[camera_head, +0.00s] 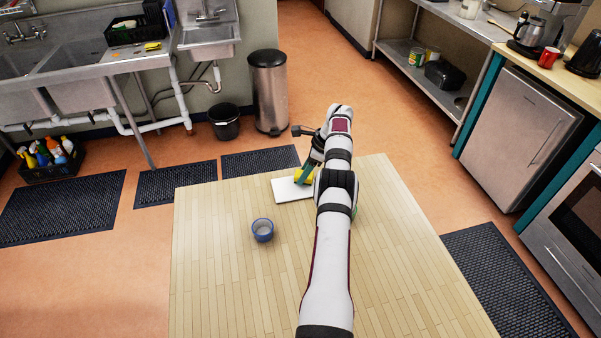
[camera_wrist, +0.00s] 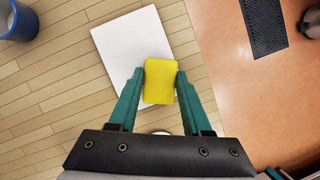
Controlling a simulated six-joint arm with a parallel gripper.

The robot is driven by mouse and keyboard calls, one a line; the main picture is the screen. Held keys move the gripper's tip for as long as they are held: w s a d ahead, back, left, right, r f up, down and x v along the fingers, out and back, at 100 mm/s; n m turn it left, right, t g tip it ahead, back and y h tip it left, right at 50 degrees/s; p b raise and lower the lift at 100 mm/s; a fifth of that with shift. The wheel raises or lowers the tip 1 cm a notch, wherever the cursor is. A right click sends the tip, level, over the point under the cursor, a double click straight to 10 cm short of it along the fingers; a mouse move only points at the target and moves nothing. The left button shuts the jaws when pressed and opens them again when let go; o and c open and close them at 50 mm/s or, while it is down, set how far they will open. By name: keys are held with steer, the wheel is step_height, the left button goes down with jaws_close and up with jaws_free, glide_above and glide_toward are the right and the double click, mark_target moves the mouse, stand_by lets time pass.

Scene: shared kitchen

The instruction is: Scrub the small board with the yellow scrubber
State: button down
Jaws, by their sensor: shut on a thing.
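The small board (camera_head: 287,190) is a white rectangle lying on the wooden table near its far edge. It also shows in the wrist view (camera_wrist: 115,40). The yellow scrubber (camera_wrist: 159,82) is between the two green fingers of my gripper (camera_wrist: 160,80), which is shut on it. In the wrist view the scrubber overlaps the right part of the board. In the head view a bit of the yellow scrubber (camera_head: 300,176) shows over the board's right end. I cannot tell whether it touches the board. My arm hides part of that area.
A blue cup (camera_head: 262,230) stands on the table (camera_head: 220,290), left of my arm and nearer than the board; its side shows in the wrist view (camera_wrist: 18,22). The table's left front is clear. Beyond the far edge are floor mats (camera_head: 259,161) and a bin (camera_head: 269,90).

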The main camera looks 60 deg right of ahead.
steer(key=shift+r, duration=3.9)
steer(key=w+a+r+n+g+y, duration=0.1)
steer(key=w+a+r+n, duration=0.3)
steer(key=a, duration=0.4)
steer(key=w+a+r+n+g+y, duration=0.1)
steer(key=w+a+r+n+g, duration=0.1)
steer(key=w+a+n, duration=0.45)
steer(key=w+a+r+n+g+y, duration=0.1)
steer(key=a+r+n, duration=0.25)
steer(key=a, duration=0.55)
steer(key=s+a+r+n+g+h, duration=0.1)
steer(key=s+a+r+n, duration=0.1)
steer(key=a+n, duration=0.4)
steer(key=s+a+r+n+g+h, duration=0.2)
steer(key=a+n, duration=0.4)
steer(key=a, duration=0.6)
steer(key=s+a+r+n+g+h, duration=0.1)
steer(key=s+a+r+n, duration=0.3)
steer(key=a, duration=0.4)
steer(key=shift+s+a+r+n+g, duration=0.15)
steer(key=shift+a+r+n+g, duration=0.2)
steer(key=shift+r+n, duration=0.65)
steer(key=shift+f, duration=0.2)
